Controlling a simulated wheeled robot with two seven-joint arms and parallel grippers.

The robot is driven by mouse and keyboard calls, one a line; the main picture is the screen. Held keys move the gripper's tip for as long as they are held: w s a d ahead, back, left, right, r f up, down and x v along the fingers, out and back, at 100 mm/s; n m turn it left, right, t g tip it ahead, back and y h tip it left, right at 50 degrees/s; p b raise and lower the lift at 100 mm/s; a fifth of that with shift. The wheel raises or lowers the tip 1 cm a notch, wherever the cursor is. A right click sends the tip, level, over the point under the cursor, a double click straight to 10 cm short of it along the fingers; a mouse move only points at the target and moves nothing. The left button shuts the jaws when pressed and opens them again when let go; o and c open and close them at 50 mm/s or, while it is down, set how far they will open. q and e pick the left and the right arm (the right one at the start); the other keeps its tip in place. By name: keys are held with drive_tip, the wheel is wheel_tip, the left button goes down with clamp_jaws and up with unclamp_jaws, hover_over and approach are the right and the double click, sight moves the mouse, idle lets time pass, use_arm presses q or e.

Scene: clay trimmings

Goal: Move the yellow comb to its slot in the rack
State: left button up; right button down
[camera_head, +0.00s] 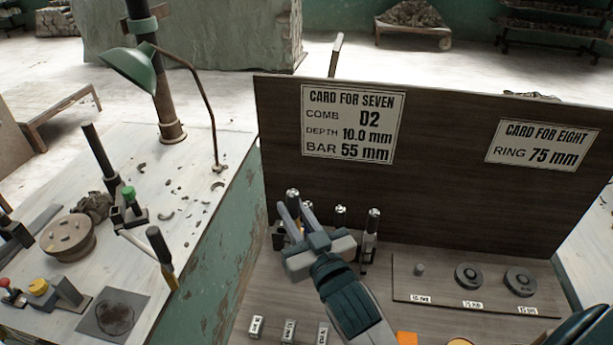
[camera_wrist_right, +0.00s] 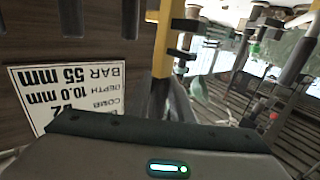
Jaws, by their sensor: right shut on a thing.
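The yellow comb (camera_wrist_right: 160,60) shows as an upright yellow strip close to the camera in the right wrist view, running down behind my gripper's body. My right gripper (camera_head: 297,212) is shut on it at the left end of the rack. In the head view the fingers and wrist hide most of the comb and whatever slot is beneath it; a silver cap shows by the fingertips. Other silver-capped tools stand in the rack just to the right, one of them the tool (camera_head: 373,220). I cannot tell whether the comb is seated. My left gripper is out of view.
A brown panel with two cards (camera_head: 348,122) stands close behind the rack. Small labels (camera_head: 289,332) lie in front. A ring board (camera_head: 435,300) is at right.

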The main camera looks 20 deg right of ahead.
drive_tip(key=shift+s+d+r, duration=0.1)
drive_tip(key=shift+d, duration=0.45)
use_arm(q)
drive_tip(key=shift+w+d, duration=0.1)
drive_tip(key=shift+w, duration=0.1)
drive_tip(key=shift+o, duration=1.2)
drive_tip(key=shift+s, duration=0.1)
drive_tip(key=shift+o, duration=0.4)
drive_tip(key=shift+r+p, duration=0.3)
drive_tip(key=shift+p, duration=0.05)
use_arm(e)
drive_tip(key=shift+w+a+r, duration=0.1)
drive_tip(key=shift+w+a, duration=0.05)
drive_tip(key=shift+w, duration=0.2)
use_arm(q)
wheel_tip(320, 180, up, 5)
drive_tip(key=p, duration=0.5)
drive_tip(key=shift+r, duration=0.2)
use_arm(e)
drive_tip(key=w+n+y, duration=0.2)
drive_tip(key=w+y, duration=0.1)
drive_tip(key=w, duration=0.7)
drive_tip(key=shift+w+a, duration=0.2)
drive_tip(key=shift+a, duration=0.2)
use_arm(q)
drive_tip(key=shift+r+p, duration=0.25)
drive_tip(key=shift+p, duration=0.2)
